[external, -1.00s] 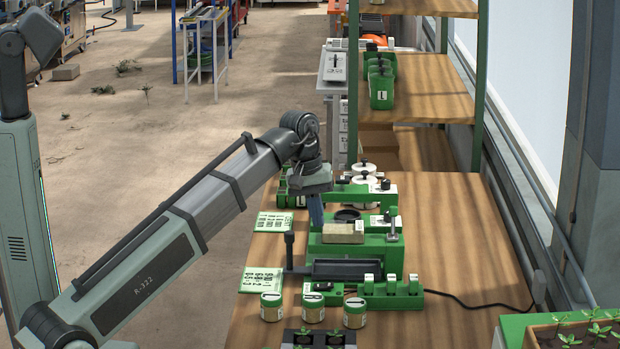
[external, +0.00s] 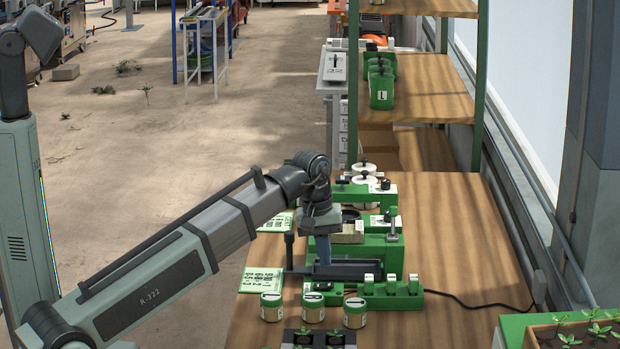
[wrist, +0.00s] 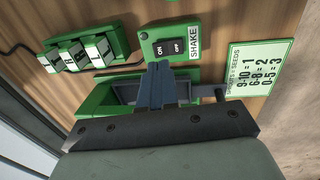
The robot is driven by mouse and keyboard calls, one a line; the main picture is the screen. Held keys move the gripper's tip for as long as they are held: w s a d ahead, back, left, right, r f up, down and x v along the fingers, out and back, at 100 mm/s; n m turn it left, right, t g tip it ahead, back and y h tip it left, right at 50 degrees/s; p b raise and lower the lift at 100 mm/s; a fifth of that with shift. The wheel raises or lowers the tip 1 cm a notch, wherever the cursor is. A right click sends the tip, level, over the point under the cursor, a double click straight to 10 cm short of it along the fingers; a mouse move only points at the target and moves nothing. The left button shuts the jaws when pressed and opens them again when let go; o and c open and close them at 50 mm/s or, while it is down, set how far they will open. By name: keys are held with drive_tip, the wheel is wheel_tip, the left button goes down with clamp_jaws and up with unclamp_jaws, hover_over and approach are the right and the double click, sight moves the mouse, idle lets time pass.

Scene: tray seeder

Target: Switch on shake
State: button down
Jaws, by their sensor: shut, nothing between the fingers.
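The shake switch (wrist: 170,49) is a dark rocker marked ON and OFF on a small green panel with a SHAKE label (wrist: 195,42). In the external view its panel (external: 322,293) sits at the front of the green machine, behind the jars. My gripper (wrist: 160,66) is shut and empty. In the wrist view its fingertips overlap the panel's edge just below the ON half. In the external view my gripper (external: 323,262) points down over the dark trough behind the panel. It appears apart from the rocker.
Several switches with white levers (wrist: 87,52) stand beside the panel. A seed-count card (wrist: 258,70) lies on its other side. Lidded jars (external: 313,308) stand in front of the panel. The green machine (external: 378,248) with upright parts is close behind my gripper. Open wood lies to the right.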

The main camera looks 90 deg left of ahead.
sight(329, 284)
drive_tip(key=shift+w+f, duration=0.2)
drive_tip(key=shift+f, duration=1.05)
drive_tip(key=shift+w+f, duration=0.15)
drive_tip(key=shift+f, duration=1.1)
